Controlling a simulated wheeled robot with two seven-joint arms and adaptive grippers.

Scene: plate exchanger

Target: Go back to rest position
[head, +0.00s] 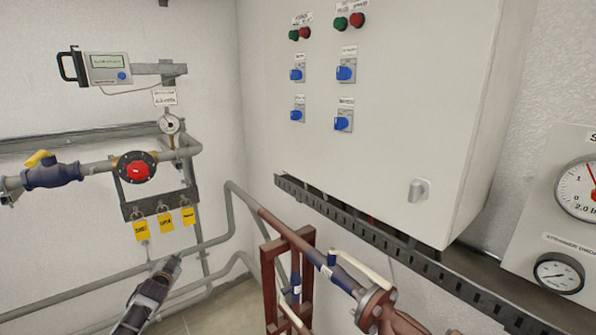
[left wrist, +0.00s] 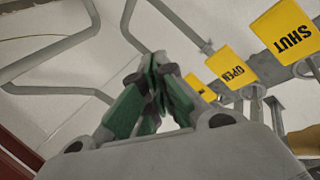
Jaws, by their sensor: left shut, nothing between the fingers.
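My left gripper (head: 168,268) is in the lower left of the head view, below the yellow tags and in front of the grey pipes. In the left wrist view its green-padded fingers (left wrist: 157,75) meet at the tips, with nothing between them. Three yellow tags hang from a dark rack (head: 160,203). One reads SHUT (left wrist: 287,35) and one reads OPEN (left wrist: 230,65) in the left wrist view. They hang apart from the fingers. My right gripper is not in view.
A white control cabinet (head: 390,130) with blue switches fills the upper right above a slotted tray (head: 370,235). Brown pipework (head: 290,235) stands right of my gripper. Gauges (head: 560,275) are at far right.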

